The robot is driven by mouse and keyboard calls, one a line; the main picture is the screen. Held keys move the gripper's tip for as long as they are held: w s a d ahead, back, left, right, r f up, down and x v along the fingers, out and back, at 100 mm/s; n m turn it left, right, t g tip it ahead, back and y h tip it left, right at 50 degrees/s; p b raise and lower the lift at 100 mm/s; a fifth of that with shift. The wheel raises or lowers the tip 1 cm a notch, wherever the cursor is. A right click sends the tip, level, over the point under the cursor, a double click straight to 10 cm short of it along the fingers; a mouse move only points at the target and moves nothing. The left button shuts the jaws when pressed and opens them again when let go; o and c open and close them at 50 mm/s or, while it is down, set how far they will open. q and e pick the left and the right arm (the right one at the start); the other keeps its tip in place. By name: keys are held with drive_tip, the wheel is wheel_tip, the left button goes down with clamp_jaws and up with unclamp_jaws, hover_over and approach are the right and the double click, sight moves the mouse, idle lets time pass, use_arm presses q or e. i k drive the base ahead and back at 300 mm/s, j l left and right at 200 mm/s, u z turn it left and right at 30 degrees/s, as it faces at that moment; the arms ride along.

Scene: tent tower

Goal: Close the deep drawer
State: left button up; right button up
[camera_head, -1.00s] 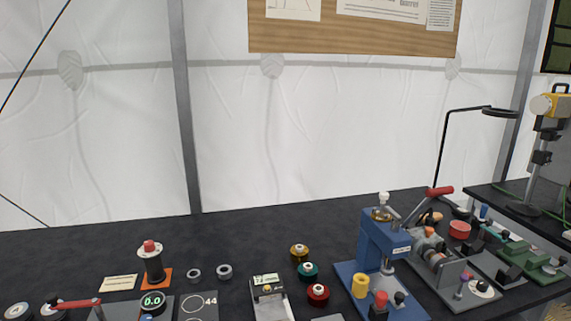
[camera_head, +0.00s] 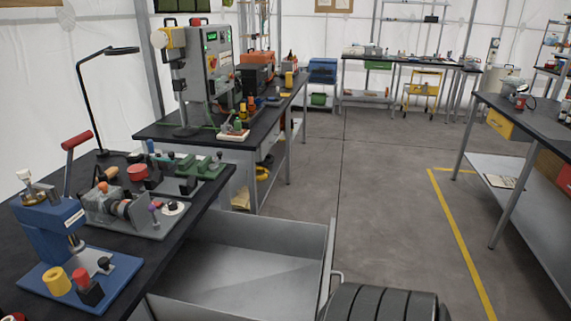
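The deep drawer (camera_head: 250,275) is a grey metal box pulled out from under the black-topped bench (camera_head: 150,245). It stands open and its inside looks empty. Its front panel (camera_head: 327,265) faces right, with a thin handle (camera_head: 337,276) on the outer side. A dark ribbed rounded shape at the bottom edge is close beside the handle; it may be part of my arm, and I cannot tell whether it touches the drawer. Neither gripper's fingers show.
A blue press (camera_head: 48,240) and a grey fixture (camera_head: 125,212) stand on the bench above the drawer. A second bench (camera_head: 215,140) with a control box stands behind. Open grey floor (camera_head: 385,190) with yellow lines lies right of the drawer, up to another table (camera_head: 530,120).

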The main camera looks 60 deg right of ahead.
sight(232, 266)
drive_tip(key=z, duration=0.4)
drive_tip(key=k+z, duration=0.1)
drive_tip(key=z, duration=0.3)
drive_tip(key=l+z, duration=0.15)
drive_tip(key=z, duration=0.25)
drive_tip(key=k+z, duration=0.1)
drive_tip(key=z, duration=0.3)
drive_tip(key=l+z, duration=0.15)
drive_tip(key=z, duration=0.3)
